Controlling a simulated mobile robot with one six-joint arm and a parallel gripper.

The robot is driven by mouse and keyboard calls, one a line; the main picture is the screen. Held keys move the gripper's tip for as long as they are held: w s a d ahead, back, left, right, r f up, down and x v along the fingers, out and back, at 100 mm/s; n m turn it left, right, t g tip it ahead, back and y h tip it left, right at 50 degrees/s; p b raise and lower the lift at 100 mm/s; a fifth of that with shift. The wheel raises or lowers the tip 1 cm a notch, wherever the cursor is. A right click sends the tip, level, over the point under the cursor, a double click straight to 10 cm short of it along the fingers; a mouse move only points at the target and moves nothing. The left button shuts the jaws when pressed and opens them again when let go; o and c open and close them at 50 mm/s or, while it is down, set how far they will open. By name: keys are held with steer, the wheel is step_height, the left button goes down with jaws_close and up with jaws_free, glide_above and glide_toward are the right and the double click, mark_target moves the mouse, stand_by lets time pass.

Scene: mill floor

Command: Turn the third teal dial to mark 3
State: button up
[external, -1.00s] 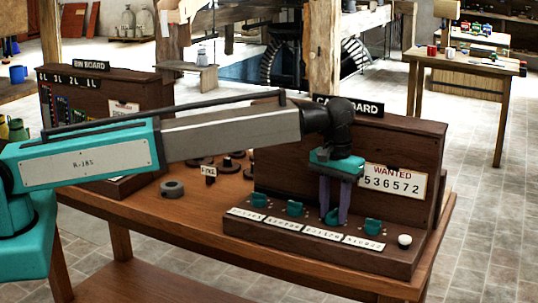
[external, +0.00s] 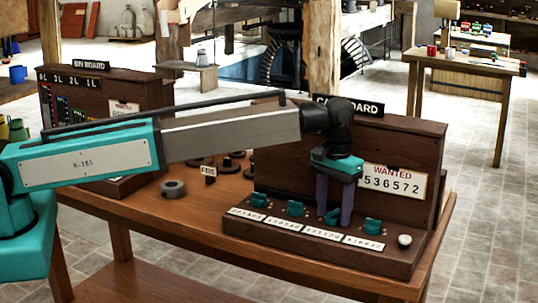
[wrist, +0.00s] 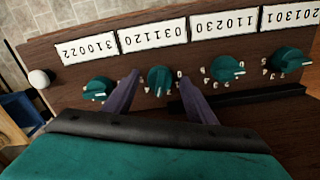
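The third dial from the left (external: 333,216) is also the second from the left in the upside-down wrist view (wrist: 160,78). Its white pointer line faces down in that view, among small numerals I cannot read surely. My gripper (external: 334,219) points down over this dial. Its two purple fingers (wrist: 160,86) stand on either side of the dial with gaps visible, so it is open. Whether the fingertips touch the panel is unclear.
Neighbouring dials (external: 295,208) (external: 373,226) sit close on both sides. A white button (external: 404,240) is at the panel's right end. A "WANTED 536572" sign (external: 392,182) hangs on the upright board.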

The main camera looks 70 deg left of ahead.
mark_target(334, 211)
step_height(334, 211, up, 14)
steer(key=b, duration=0.3)
stand_by(0.8)
steer(key=shift+f, duration=0.1)
steer(key=s+d+f+g+y+p, duration=0.1)
steer(key=s+d+f+p, duration=0.2)
steer(key=s+f, duration=0.7)
steer(key=s+d+f+g+y+p, duration=0.1)
steer(key=s+d+f+p, duration=0.2)
steer(key=s+f, duration=0.7)
steer(key=s+a+f+m+g+b, duration=0.15)
steer(key=s+a+f, duration=0.25)
steer(key=s+f, duration=0.6)
steer(key=s+a+f+m+g+b, duration=0.1)
steer(key=s+a+f+b, duration=0.15)
steer(key=s+f, duration=0.75)
steer(key=s+a+f+m+h+b, duration=0.1)
steer(key=s+a+f, duration=0.1)
steer(key=s+f, duration=0.5)
steer(key=s+a+f+m+g+h+b, duration=0.1)
steer(key=s+a+f, duration=0.1)
steer(key=s+f, duration=0.6)
step_height(334, 211, down, 4)
steer(key=shift+a+r+m, duration=0.15)
steer(key=shift+a+m, duration=0.2)
steer(key=shift+a, duration=0.05)
steer(key=shift+w, duration=0.1)
